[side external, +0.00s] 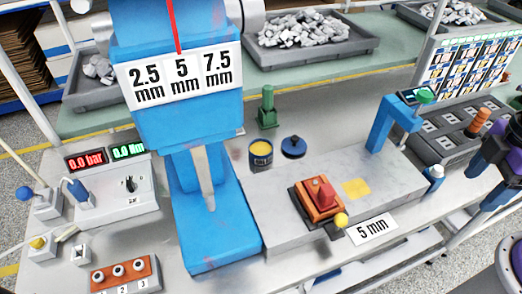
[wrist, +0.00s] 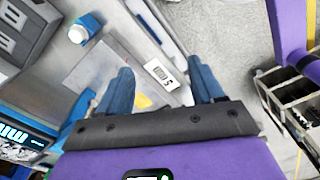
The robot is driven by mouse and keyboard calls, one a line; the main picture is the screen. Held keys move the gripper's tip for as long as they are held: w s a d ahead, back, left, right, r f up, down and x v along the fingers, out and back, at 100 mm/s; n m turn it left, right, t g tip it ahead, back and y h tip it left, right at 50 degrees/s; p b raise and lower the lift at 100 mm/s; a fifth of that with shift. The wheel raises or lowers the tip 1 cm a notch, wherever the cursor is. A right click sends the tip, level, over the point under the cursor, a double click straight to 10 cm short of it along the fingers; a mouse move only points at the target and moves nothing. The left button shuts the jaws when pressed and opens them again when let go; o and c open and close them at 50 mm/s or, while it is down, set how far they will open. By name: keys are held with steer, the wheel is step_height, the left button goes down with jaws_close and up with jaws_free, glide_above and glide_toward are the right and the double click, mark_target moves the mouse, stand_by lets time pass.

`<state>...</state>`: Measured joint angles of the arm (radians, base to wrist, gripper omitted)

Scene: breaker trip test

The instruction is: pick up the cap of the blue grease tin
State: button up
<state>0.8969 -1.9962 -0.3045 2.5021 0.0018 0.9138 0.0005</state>
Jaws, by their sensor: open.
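The blue grease tin (side external: 261,155) stands open on the table behind the grey plate, with yellow grease showing inside. Its cap (side external: 293,147), a dark blue disc with a small knob on top, lies just to the right of the tin, apart from it. My gripper is at the far right edge of the side view, well away from the tin and cap. In the wrist view my gripper (wrist: 160,65) has its two blue fingers wide apart with nothing held between them. The tin and cap do not show in the wrist view.
A blue press (side external: 205,190) stands left of the tin, and a green post (side external: 267,107) behind it. A red and orange block (side external: 318,200) sits on the grey plate (side external: 270,210).

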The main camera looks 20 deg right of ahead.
steer(key=o, duration=0.6)
steer(key=n, duration=0.5)
glide_above(295, 137)
steer(key=f, duration=1.2)
steer(key=shift+w+f, duration=0.1)
steer(key=shift+w, duration=0.15)
steer(key=shift+s+f, duration=0.15)
steer(key=shift+f, duration=1.2)
steer(key=shift+s+f, duration=0.1)
steer(key=shift+f, duration=1.25)
